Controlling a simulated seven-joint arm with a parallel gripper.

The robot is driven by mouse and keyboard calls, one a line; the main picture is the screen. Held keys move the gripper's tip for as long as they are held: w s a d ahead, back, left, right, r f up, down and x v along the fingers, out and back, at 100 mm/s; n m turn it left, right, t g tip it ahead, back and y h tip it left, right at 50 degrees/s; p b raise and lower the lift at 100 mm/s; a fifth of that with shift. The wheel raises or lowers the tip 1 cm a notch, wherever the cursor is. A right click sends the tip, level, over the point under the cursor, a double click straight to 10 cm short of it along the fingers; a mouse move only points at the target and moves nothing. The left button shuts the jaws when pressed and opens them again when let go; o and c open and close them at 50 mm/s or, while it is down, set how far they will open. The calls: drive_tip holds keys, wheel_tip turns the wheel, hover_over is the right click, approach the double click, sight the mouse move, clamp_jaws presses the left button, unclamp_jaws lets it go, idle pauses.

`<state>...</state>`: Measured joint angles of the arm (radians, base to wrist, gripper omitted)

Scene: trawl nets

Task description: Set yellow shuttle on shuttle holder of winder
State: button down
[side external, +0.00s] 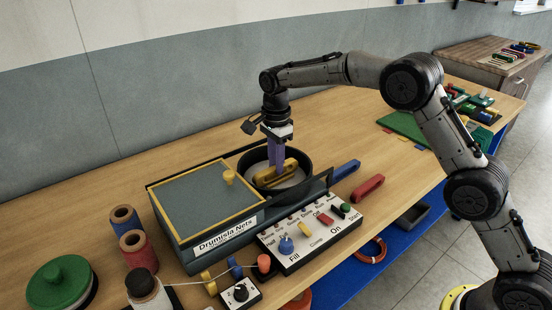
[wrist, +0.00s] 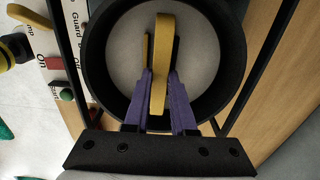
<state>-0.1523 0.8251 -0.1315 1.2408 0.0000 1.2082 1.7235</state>
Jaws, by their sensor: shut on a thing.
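The yellow shuttle (side external: 268,179) is a long narrow piece held upright on edge inside the round black-walled well (side external: 309,160) of the winder. My gripper (side external: 276,168) reaches down into this well, its purple fingers shut on the shuttle. In the wrist view the shuttle (wrist: 162,55) stands between the fingertips (wrist: 159,95), over a pale round floor (wrist: 125,55). I cannot tell whether the shuttle touches that floor.
The winder's grey lid (side external: 205,200) with a yellow knob lies left of the well. A control panel (side external: 305,235) with a blue knob and coloured buttons is in front. Blue (side external: 347,170) and red (side external: 368,188) shuttles lie at right. Spools (side external: 138,250) stand front left.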

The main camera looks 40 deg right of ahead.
drive_tip(key=shift+f, duration=0.25)
idle(0.8)
drive_tip(key=c, duration=0.7)
unclamp_jaws()
drive_tip(key=shift+o, duration=0.2)
wheel_tip(320, 180, up, 14)
drive_tip(key=shift+f, duration=0.15)
